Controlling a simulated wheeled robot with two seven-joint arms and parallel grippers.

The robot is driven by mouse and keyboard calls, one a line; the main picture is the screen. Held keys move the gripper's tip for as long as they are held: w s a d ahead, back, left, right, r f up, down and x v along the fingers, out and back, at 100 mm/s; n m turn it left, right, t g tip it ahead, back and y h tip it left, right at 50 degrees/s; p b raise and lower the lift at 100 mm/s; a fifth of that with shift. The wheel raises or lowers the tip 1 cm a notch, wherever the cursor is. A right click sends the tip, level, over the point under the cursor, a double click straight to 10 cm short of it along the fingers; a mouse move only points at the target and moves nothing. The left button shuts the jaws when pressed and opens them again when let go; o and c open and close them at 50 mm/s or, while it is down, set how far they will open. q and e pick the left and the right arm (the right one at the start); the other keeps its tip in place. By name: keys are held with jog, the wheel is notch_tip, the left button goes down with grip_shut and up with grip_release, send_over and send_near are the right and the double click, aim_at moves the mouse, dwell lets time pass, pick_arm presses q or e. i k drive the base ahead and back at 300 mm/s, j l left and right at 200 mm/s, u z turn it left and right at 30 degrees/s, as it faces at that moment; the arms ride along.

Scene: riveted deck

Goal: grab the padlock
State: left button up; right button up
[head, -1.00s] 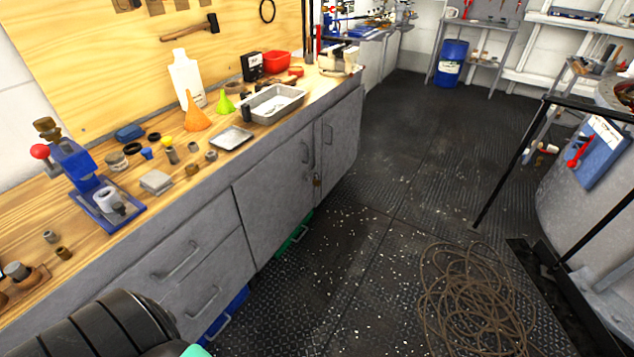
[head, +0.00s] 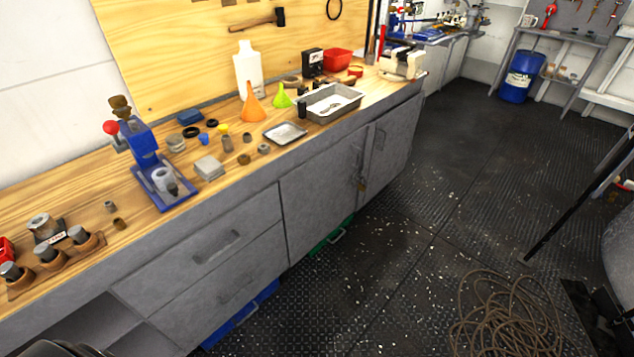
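Neither of my grippers is in view. Only a dark rounded part, likely of my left arm, shows at the bottom left edge.
The wooden workbench (head: 95,205) carries a blue press (head: 145,150), an orange funnel (head: 251,108), a metal tray (head: 350,105) and small parts. A coiled rope (head: 505,318) lies on the floor at right.

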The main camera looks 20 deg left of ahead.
aim_at(362, 188)
jog(key=i+l+u, duration=1.2)
jog(key=k+j, duration=0.05)
jog(key=k, duration=0.05)
